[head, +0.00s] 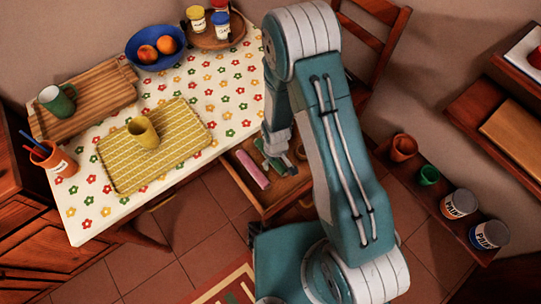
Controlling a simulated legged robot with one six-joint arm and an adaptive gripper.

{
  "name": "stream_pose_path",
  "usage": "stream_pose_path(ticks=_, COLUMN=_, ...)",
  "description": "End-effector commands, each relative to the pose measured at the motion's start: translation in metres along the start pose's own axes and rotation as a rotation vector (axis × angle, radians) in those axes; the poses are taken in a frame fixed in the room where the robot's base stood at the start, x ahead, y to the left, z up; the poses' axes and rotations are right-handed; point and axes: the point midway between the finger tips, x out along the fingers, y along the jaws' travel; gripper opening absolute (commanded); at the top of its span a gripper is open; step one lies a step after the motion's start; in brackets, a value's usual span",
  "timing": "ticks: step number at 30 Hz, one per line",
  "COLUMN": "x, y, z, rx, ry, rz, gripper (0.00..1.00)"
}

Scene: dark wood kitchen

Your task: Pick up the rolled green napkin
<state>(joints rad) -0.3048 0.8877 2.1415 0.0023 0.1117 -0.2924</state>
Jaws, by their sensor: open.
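My arm reaches down over an open wooden drawer (268,205) under the table's right end. My gripper (281,163) is small in the picture, open, and low over or inside the drawer. A pink roll (252,169) lies in the drawer just left of the gripper. My arm covers the right part of the drawer.
The flowered table (235,95) holds a yellow tray (185,150) with a yellow cup (144,132), a blue fruit bowl (156,58), and a wooden board with a green mug (56,101). A chair (388,20) stands behind my arm. A shelf with pots and paint cans (458,204) is at right.

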Motion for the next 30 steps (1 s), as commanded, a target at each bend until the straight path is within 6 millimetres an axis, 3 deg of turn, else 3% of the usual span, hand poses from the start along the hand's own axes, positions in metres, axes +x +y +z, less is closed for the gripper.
stream_pose_path(ticks=4, x=0.000, y=0.000, z=0.000, rx=0.001, ry=0.000, rz=0.000, gripper=0.86)
stream_pose_path(ticks=9, x=0.000, y=0.000, z=0.000, rx=0.001, ry=0.000, rz=0.000, gripper=0.11)
stream_pose_path(ticks=10, x=0.000, y=0.000, z=0.000, rx=0.001, ry=0.000, rz=0.000, gripper=0.09)
stream_pose_path(ticks=23, x=-0.001, y=0.000, z=0.000, rx=0.001, ry=-0.002, rz=0.000, gripper=0.08)
stream_pose_path(ticks=30, x=-0.013, y=0.001, z=-0.003, rx=0.002, ry=0.000, rz=0.000, gripper=0.08)
